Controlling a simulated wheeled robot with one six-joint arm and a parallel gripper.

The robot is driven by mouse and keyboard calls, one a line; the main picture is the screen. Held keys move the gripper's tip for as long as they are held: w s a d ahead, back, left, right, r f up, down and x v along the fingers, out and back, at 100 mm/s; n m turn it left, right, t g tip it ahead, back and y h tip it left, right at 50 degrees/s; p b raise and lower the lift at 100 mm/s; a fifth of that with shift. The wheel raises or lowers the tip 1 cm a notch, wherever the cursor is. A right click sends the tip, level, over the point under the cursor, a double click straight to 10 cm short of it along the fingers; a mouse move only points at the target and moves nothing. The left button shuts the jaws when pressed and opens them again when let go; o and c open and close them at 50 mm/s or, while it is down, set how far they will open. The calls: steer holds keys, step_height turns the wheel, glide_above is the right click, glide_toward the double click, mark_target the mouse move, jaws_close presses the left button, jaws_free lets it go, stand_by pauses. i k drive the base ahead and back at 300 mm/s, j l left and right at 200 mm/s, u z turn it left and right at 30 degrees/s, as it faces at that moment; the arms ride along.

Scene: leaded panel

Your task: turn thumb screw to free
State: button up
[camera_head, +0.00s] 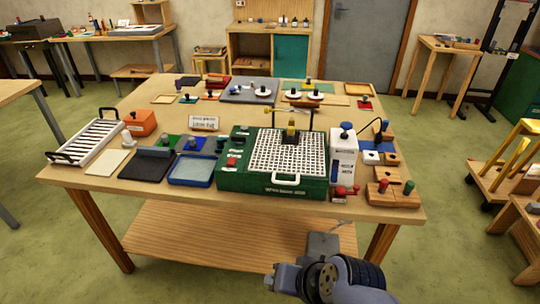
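No part can be surely told as the thumb screw at this size. A white upright box (343,158) stands at the table's right side, with a dark blue knob (346,128) on top. A small red part (346,191) sits at its foot, near the front edge. To its left is a green machine (270,187) with a white grid top (287,152) and a yellow-and-black post (291,131). My gripper (322,245) is at the bottom of the view, in front of the table and apart from everything on it. Its fingers cannot be made out clearly.
The wooden table (85,186) is crowded. A white rack (88,140), a blue tray (192,170) and an orange box (140,122) are on the left. Wooden blocks with coloured knobs (392,194) are at the right corner. Green floor (440,250) is clear right of the table.

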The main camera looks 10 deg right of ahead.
mark_target(238, 140)
steer(key=i+j, duration=0.15)
steer(key=i, duration=0.25)
steer(key=i+j, duration=0.15)
steer(key=i, duration=0.3)
steer(key=i+j, duration=0.15)
steer(key=i, duration=0.25)
steer(key=z, duration=0.05)
